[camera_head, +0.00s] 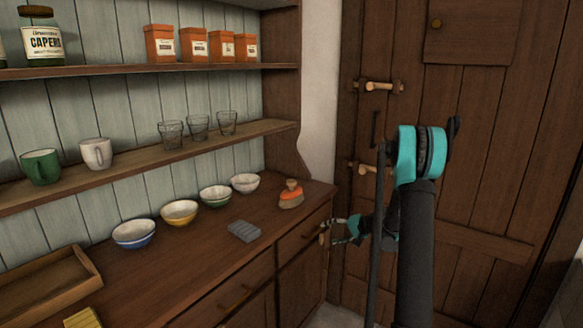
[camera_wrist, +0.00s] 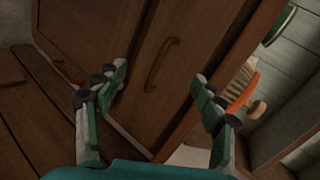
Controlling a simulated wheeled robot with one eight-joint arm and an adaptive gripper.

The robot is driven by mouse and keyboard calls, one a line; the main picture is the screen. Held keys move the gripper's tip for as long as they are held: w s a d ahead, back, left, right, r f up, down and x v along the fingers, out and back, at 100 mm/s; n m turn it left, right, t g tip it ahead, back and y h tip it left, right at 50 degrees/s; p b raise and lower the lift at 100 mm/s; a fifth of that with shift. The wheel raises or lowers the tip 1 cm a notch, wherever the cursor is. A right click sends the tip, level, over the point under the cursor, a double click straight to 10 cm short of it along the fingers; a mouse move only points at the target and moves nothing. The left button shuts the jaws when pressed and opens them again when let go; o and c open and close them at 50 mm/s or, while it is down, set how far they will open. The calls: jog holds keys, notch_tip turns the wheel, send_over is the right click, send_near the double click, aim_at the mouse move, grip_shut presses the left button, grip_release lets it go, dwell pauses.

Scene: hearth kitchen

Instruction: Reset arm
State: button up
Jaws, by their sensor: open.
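My gripper (camera_head: 340,232) is in front of the right end of the wooden counter cabinet, near a drawer front and its handle. In the wrist view my gripper (camera_wrist: 162,85) is open, its two green fingers spread apart with nothing between them. A curved drawer handle (camera_wrist: 162,62) shows beyond the fingers. My arm is raised and bent, with its teal joint high in front of the wooden door. Part of the gripper is hidden behind my arm in the head view.
The counter (camera_head: 200,262) holds several bowls, a grey block (camera_head: 243,231), an orange brush (camera_head: 291,195) and a wooden tray (camera_head: 45,285). Shelves above hold mugs, glasses (camera_head: 198,127), orange boxes and a jar (camera_head: 42,37). A wooden door (camera_head: 480,190) stands close behind my arm.

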jog(key=s+a+r+n+g+h, duration=0.1)
jog(key=s+r+h, duration=0.15)
jog(key=s, duration=0.75)
jog(key=s+a+r+n+g+h, duration=0.15)
jog(key=s+r, duration=0.25)
jog(key=s, duration=0.6)
jog(key=s+d+f+n+h, duration=0.1)
jog(key=s+d+h, duration=0.1)
jog(key=s, duration=0.8)
jog(key=s+d+f+n+h, duration=0.1)
jog(key=s+d+h, duration=0.1)
jog(key=s, duration=0.9)
jog(key=shift+d+f+h, duration=0.35)
jog(key=shift+d+h, duration=0.05)
jog(key=shift+h, duration=0.4)
